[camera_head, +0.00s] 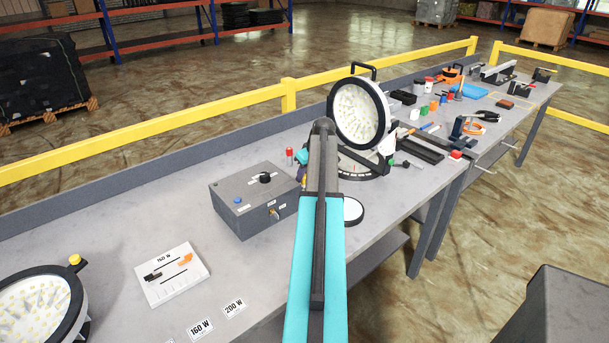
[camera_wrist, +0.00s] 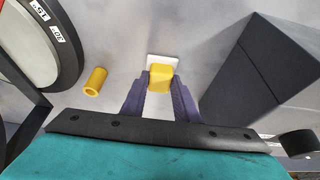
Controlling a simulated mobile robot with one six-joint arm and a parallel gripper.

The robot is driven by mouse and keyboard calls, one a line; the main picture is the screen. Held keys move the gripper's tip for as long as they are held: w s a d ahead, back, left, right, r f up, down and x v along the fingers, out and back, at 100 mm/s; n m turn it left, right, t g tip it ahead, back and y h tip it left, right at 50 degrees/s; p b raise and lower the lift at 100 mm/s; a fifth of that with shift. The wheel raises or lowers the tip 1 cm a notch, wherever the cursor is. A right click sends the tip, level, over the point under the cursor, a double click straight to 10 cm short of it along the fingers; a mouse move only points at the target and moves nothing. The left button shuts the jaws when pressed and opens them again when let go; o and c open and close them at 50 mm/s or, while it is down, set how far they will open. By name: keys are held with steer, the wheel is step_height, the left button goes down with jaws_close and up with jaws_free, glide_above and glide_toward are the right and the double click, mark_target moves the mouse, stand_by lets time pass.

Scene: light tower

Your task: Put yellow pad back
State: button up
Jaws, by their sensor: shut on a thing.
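A small yellow pad (camera_wrist: 160,77) sits between the purple fingertips of my gripper (camera_wrist: 160,86) in the wrist view. The fingers are shut on it. A white square patch (camera_wrist: 164,60) shows just behind the pad; I cannot tell whether the pad touches it. A yellow cylinder (camera_wrist: 95,82) is apart, to the left of the fingers. In the head view my gripper (camera_head: 302,172) is mostly hidden behind my arm, between the grey switch box (camera_head: 236,205) and the round lamp on its stand (camera_head: 360,112). The pad cannot be made out there.
The lamp's dark graduated base (camera_wrist: 72,45) is close on the left in the wrist view. A dark box side (camera_wrist: 255,70) rises close on the right. A round white disc (camera_head: 353,210) lies on the bench beside my arm. Bare bench (camera_head: 130,230) lies left of the switch box.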

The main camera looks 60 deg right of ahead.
steer(key=shift+f, duration=0.15)
steer(key=o, duration=1)
steer(key=shift+r, duration=0.25)
steer(key=shift+b+v, duration=1.1)
steer(key=shift+v, duration=4.8)
steer(key=shift+s, duration=0.1)
